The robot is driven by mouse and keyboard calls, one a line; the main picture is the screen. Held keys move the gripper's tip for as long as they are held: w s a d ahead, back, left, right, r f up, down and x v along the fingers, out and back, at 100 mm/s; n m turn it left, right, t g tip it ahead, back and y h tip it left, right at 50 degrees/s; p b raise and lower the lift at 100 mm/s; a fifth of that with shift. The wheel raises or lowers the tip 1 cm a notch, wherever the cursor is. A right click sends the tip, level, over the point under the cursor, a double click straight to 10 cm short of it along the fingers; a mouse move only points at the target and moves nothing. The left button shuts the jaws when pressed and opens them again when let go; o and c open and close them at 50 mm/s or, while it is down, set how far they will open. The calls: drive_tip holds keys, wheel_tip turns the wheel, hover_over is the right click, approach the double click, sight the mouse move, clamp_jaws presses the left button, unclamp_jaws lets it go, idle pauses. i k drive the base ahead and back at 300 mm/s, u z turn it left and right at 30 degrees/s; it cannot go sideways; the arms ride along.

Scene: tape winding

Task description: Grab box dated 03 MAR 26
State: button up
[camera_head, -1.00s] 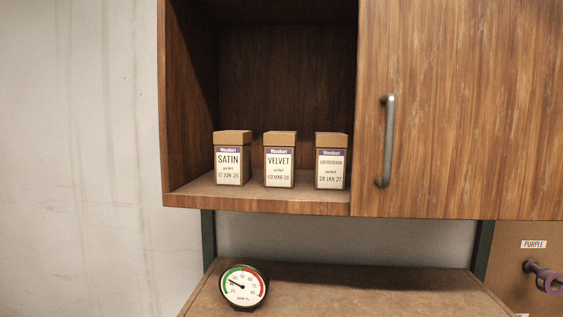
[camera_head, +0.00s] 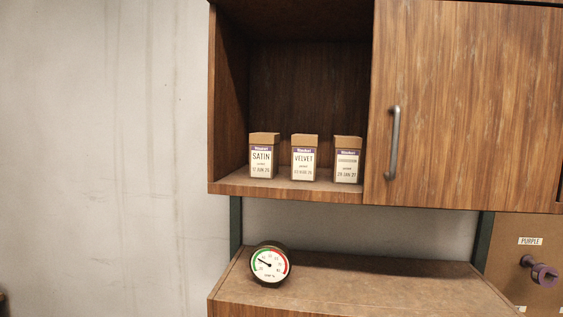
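Three small brown boxes with white labels stand upright in a row in the open part of a wooden wall cabinet. The middle box (camera_head: 304,158), labelled VELVET, bears the date 03 MAR 26, small now but clearer in the earlier frame. The left box (camera_head: 263,156), labelled SATIN, is dated 17 JUN 26. The right box (camera_head: 347,160) has a smaller title, hard to read, and the date 28 JAN 27. Narrow gaps separate the boxes. My gripper is not in view.
The cabinet floor (camera_head: 235,184) has a bare strip left of the boxes. A closed door with a metal handle (camera_head: 393,143) covers the cabinet's right part. Below, a round dial gauge (camera_head: 270,264) stands on a lower shelf (camera_head: 390,285). A purple knob (camera_head: 544,274) sits at right.

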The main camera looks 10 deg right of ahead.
sight(304, 150)
drive_tip(key=u, duration=0.4)
drive_tip(key=k, duration=1)
drive_tip(key=u, duration=0.7)
drive_tip(key=i, duration=1.3)
drive_tip(key=z, duration=0.3)
drive_tip(key=i, duration=1.1)
drive_tip(key=z, duration=1)
drive_tip(key=i, duration=0.45)
drive_tip(key=z, duration=0.4)
